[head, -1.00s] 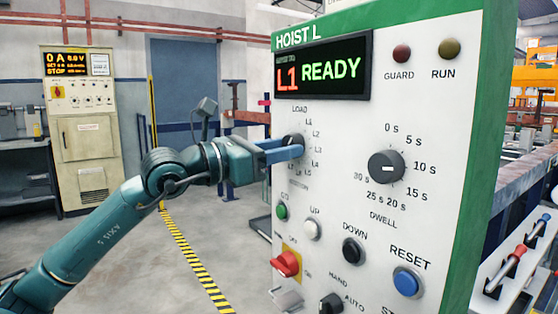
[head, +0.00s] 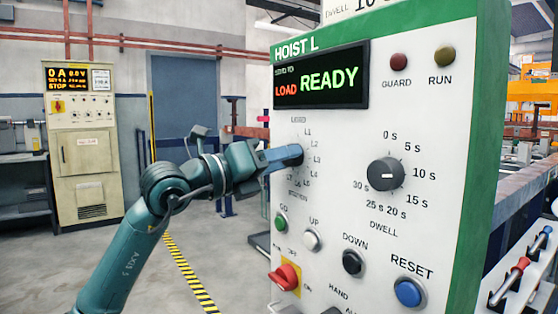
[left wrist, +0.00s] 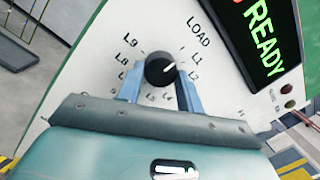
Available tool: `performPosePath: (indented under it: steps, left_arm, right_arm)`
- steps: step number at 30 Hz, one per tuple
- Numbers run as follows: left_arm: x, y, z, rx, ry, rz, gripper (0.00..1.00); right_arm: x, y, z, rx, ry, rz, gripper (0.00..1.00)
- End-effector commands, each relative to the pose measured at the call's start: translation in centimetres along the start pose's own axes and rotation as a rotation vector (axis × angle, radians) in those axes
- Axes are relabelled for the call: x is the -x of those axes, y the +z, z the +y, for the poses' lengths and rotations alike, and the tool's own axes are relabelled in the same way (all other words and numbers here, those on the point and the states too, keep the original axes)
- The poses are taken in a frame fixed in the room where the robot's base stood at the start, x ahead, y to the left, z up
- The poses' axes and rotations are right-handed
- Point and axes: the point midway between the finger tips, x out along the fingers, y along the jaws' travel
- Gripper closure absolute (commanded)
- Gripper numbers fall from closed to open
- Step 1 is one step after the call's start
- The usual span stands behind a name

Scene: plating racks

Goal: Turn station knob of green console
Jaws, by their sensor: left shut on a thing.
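The green-edged console (head: 487,120) labelled HOIST L fills the right half of the head view. Its display (head: 320,80) reads LOAD READY. My left gripper (head: 290,155) reaches the station dial at the panel's left side, where it mostly hides the knob. In the left wrist view the round black station knob (left wrist: 155,68) sits between the blue fingers of the left gripper (left wrist: 160,76), which is shut on it. Its white pointer line slants up and right, on the LOAD/L1 side of the dial. Some lower dial labels are partly hidden. My right gripper is not in view.
Near the gripper on the panel are the dwell knob (head: 385,174), the green GO button (head: 281,223), the white UP button (head: 312,240), the black DOWN button (head: 352,262), the blue RESET button (head: 408,291) and a red switch (head: 284,276). A cream cabinet (head: 88,150) stands back left.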

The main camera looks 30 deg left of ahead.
Motion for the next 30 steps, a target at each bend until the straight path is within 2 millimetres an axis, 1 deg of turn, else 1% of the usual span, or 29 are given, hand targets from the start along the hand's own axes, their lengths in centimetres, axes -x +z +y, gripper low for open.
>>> performPosePath:
  steps: [15,16,24,30]
  left_arm:
    - [-0.01,-0.04,-0.03,0.024,0.001,0.000,0.86]
    - [-0.01,-0.03,-0.03,0.024,0.001,0.000,0.63]
    - [0.00,-0.02,-0.02,0.021,0.001,-0.001,0.42]
    - [0.02,-0.01,-0.01,0.020,0.002,-0.001,0.42]
  right_arm:
    - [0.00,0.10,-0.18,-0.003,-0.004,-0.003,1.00]
    - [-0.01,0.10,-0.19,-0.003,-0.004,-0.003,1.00]
    - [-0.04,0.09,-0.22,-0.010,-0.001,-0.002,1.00]
    - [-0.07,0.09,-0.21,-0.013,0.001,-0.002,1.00]
